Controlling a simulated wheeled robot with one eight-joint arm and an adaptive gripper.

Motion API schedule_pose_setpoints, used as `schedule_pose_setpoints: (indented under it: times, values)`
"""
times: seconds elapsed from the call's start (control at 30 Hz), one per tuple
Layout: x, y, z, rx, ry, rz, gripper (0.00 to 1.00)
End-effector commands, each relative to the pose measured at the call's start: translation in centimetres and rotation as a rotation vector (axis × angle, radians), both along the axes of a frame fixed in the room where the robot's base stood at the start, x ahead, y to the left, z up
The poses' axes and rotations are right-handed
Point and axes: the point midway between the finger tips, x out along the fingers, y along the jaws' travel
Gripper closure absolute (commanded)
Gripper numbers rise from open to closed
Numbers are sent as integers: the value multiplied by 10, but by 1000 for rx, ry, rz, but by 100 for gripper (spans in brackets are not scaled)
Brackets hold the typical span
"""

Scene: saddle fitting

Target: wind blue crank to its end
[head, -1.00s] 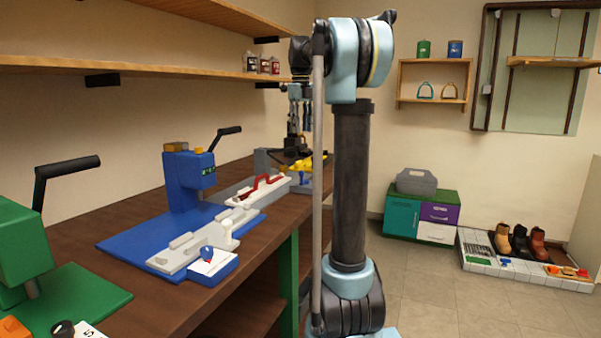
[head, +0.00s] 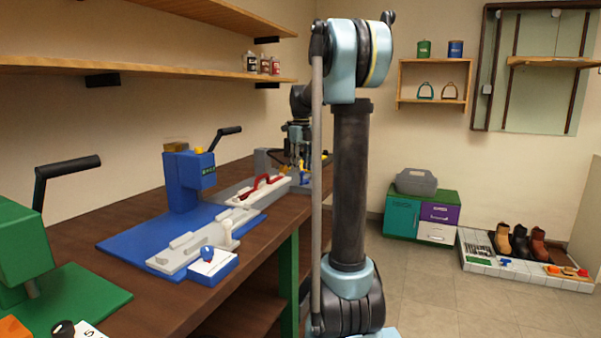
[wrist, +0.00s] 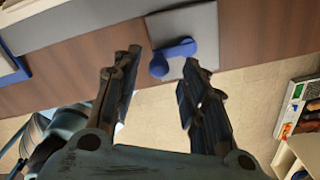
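The blue crank (wrist: 172,57) shows in the wrist view, with a rounded knob, on a grey plate (wrist: 183,35) at the bench edge. My gripper (wrist: 162,60) is open and empty, its two dark fingers spread wide, with the crank between and just beyond the fingertips as seen in this view. I cannot tell how much height separates them. In the head view my gripper (head: 299,150) is small, pointing down over the far end of the bench. The crank cannot be made out there; my arm covers part of that area.
A blue press (head: 188,180) with a black lever stands on the wooden bench (head: 150,285). A white fixture with a red handle (head: 263,186) lies between it and my gripper. A green press (head: 22,240) is at the near left. Shelves run above the bench.

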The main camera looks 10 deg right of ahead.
Motion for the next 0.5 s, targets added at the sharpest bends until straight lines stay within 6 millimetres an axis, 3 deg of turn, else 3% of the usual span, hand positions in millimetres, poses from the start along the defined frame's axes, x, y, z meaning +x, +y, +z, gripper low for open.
schedule_pose_setpoints:
  times: [0.2, 0.5]
  values:
    - [0, 0, -17, 0, 0, 0, 60]
    - [0, 0, -20, 0, 0, 0, 60]
